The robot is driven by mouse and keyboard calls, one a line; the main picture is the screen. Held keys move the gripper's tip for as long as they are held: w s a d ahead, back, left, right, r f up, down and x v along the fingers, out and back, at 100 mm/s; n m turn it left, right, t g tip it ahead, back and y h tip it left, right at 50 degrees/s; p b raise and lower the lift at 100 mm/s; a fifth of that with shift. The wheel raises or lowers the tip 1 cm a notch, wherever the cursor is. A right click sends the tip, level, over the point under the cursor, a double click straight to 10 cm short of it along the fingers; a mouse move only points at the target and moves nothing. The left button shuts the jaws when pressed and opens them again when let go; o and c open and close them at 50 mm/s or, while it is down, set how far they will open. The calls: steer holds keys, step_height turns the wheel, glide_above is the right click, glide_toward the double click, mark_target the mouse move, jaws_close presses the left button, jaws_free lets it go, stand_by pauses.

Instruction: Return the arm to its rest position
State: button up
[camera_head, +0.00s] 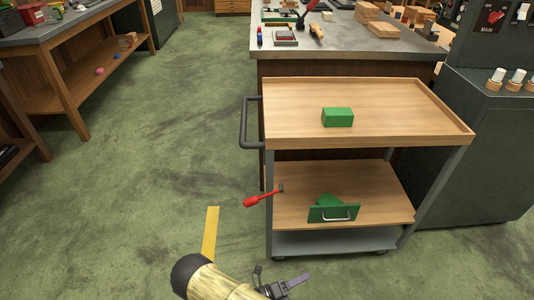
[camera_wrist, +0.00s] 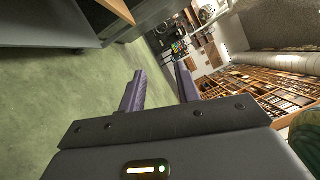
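My arm enters at the bottom of the head view, low and in front of the wooden cart (camera_head: 370,139). My gripper (camera_head: 290,284) is at its end, near the cart's lower left corner and apart from it as far as I can see. In the wrist view my gripper (camera_wrist: 161,68) shows two purple-grey fingers spread with a clear gap between them. Nothing is held, and the green floor and far room show between and beyond the fingers.
A green block (camera_head: 338,117) sits on the cart's top. A green drawer-like piece with a handle (camera_head: 333,213) is on the lower shelf. A red-handled tool (camera_head: 263,196) sticks out past that shelf's left edge. Open floor (camera_head: 160,150) lies to the left.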

steer(key=s+d+r+n+g+y+p, duration=0.1)
steer(key=r+n+y+p, duration=0.5)
steer(key=r, duration=1.5)
steer(key=s+d+r+n+g+y+p, duration=0.1)
steer(key=r+n+y+p, duration=0.4)
steer(key=r+n+p, duration=1)
steer(key=s+d+r+n+g+y+p, duration=0.1)
steer(key=r+n+y+p, duration=0.5)
steer(key=r, duration=2.1)
steer(key=d+n+g+p, duration=0.1)
steer(key=n+g+p, duration=0.1)
steer(key=n+p, duration=0.2)
steer(key=shift+d+r+n+y, duration=0.2)
steer(key=shift+r+n+y, duration=0.15)
steer(key=shift+n, duration=1.45)
